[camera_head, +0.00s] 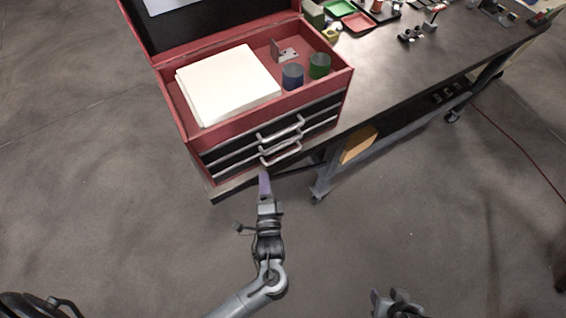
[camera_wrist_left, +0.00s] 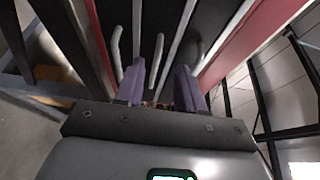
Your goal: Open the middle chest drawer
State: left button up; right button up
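The red chest (camera_head: 178,112) stands on the dark table with its lid raised. Its front has three black drawers with pale bar handles, and all look shut. The middle drawer's handle (camera_head: 281,139) lies between the top handle (camera_head: 280,124) and the bottom handle (camera_head: 280,154). My left gripper (camera_head: 265,174) is in front of and below the handles. In the left wrist view its two purple fingers (camera_wrist_left: 158,88) are apart, with the middle handle (camera_wrist_left: 154,62) showing between them, ahead of the tips; contact is unclear. My right gripper (camera_head: 396,301) is partly visible at the bottom edge.
A white block (camera_head: 229,82), a blue cylinder (camera_head: 292,77) and a green cylinder (camera_head: 319,65) sit in the chest's top. The table (camera_head: 400,85) extends right, with small trays and parts at the back. The floor in front is clear.

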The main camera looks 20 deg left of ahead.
pick_arm(q)
jog(key=shift+w+d+f+t+y+b, duration=0.7)
jog(key=shift+w+d+f+t+b, duration=0.3)
jog(key=shift+w+d+b, duration=1.4)
jog(key=x, duration=0.9)
jog(key=shift+m, duration=0.4)
pick_arm(e)
notch_tip(320, 180, down, 7)
pick_arm(q)
jog(key=shift+f, duration=0.15)
pick_arm(e)
jog(key=shift+f, duration=0.1)
pick_arm(q)
grip_shut()
